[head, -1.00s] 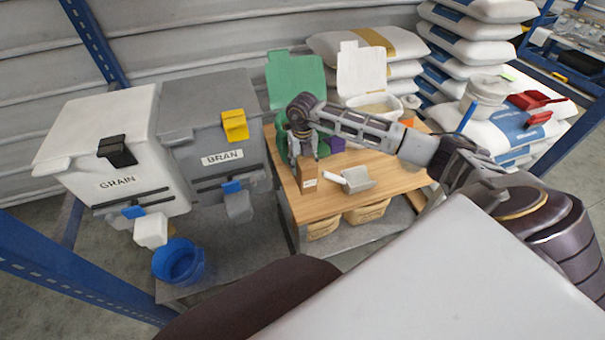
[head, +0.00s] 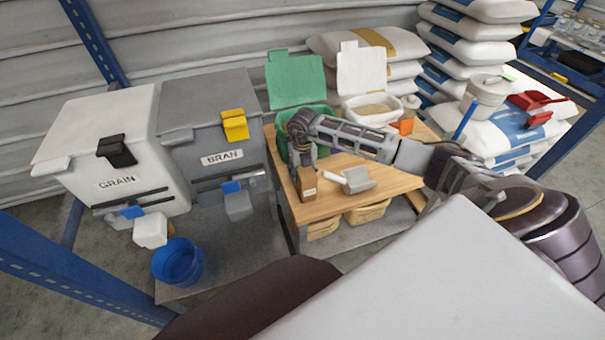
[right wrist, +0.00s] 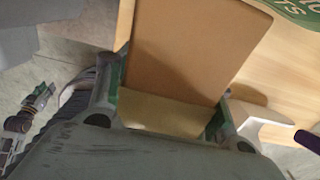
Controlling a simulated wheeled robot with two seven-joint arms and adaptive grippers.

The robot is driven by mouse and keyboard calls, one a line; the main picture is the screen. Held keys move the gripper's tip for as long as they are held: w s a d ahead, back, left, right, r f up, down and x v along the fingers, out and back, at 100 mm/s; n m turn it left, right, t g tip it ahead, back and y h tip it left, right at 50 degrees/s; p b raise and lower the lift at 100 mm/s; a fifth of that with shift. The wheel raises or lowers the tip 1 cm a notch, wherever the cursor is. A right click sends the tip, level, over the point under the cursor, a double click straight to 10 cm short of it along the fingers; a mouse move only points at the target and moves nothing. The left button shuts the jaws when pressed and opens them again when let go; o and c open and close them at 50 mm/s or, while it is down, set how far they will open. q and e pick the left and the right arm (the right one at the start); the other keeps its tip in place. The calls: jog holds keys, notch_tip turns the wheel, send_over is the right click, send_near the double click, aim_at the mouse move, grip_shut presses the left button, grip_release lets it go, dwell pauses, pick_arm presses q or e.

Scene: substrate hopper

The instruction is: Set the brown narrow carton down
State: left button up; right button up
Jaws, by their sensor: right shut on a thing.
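The brown narrow carton (head: 308,188) is upright at the front left of the wooden table, with a pale label on its front. My right gripper (head: 304,167) is shut on its upper part. In the right wrist view the carton (right wrist: 190,50) fills the space between the fingers of the right gripper (right wrist: 160,112). I cannot tell whether its base touches the tabletop. A dark jointed device, apparently my left gripper (right wrist: 32,110), shows small at the left of the right wrist view; its jaws are unclear.
A light grey scoop (head: 356,181) lies on the wooden table (head: 335,203) just right of the carton. A green bin (head: 283,136) and a white tub (head: 355,113) stand behind. The grey bran bin (head: 215,125) is to the left. The table's left edge is close to the carton.

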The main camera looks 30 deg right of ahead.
jog(key=o, duration=1.5)
jog(key=shift+r, duration=0.9)
notch_tip(320, 180, up, 3)
jog(key=shift+r, duration=0.2)
notch_tip(320, 180, up, 6)
jog(key=shift+f+p, duration=0.2)
jog(key=shift+p, duration=0.1)
pick_arm(q)
jog(key=shift+s+a+f, duration=0.2)
jog(key=shift+s+a, duration=0.05)
jog(key=shift+s, duration=0.45)
jog(key=shift+s+a+f, duration=0.2)
jog(key=shift+s+a, duration=0.05)
jog(key=shift+s, duration=0.45)
pick_arm(e)
jog(key=shift+r, duration=0.65)
pick_arm(q)
jog(key=shift+w+r, duration=0.1)
jog(key=shift+w, duration=0.1)
